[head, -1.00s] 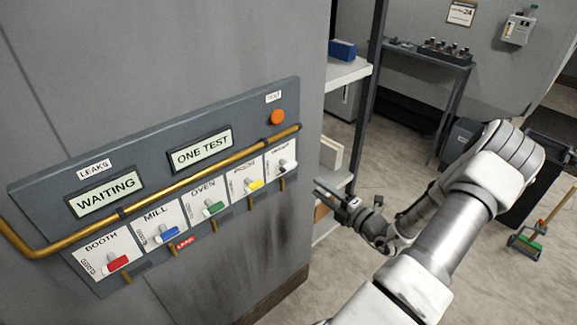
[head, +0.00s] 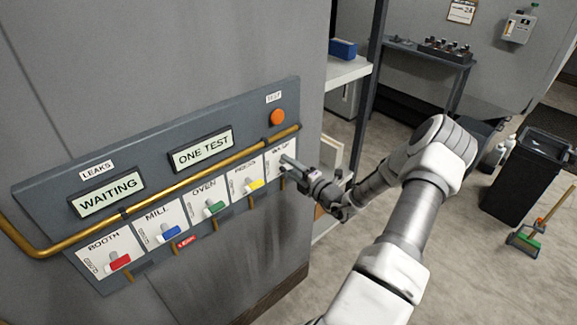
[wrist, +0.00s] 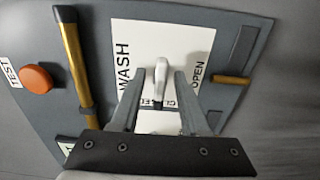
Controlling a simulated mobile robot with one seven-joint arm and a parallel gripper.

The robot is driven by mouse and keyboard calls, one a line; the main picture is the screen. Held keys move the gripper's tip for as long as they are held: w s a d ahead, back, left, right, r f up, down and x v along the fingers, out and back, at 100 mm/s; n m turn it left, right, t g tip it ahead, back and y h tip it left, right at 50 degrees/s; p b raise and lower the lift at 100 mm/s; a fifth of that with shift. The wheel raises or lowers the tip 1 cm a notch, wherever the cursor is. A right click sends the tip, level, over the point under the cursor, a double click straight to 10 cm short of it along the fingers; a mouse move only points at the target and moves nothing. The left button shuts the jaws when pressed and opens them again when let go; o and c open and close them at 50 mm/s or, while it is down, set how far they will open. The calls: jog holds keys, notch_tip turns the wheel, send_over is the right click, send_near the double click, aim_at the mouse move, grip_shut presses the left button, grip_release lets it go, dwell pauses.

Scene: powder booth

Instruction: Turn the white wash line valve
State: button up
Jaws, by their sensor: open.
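The white wash line valve handle (wrist: 161,82) sits on the white plate marked WASH (wrist: 185,42) in the wrist view. My gripper (wrist: 160,85) is open, with one finger on each side of the handle; I cannot tell whether either finger touches it. In the head view my gripper (head: 291,163) is at the right end of the grey panel (head: 60,190), over the wash plate (head: 278,152), and it hides the handle there.
Red (head: 120,262), blue (head: 171,233), green (head: 215,207) and yellow (head: 257,184) handles line the panel to the left. A brass pipe (head: 180,179) runs above them. An orange TEST button (head: 278,117) is close by. A shelf (head: 348,70) stands to the right.

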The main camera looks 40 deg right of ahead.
grip_shut()
dwell(0.4)
jog(key=n, duration=0.4)
jog(key=shift+n+b, duration=0.35)
jog(key=shift+n, duration=0.05)
jog(key=n+b, duration=0.1)
jog(key=n, duration=0.3)
jog(key=shift+f+n, duration=0.1)
jog(key=shift+n, duration=0.2)
jog(key=n+b, duration=0.3)
jog(key=n, duration=0.1)
jog(key=shift+n+b, duration=1.3)
jog(key=shift+n, duration=0.8)
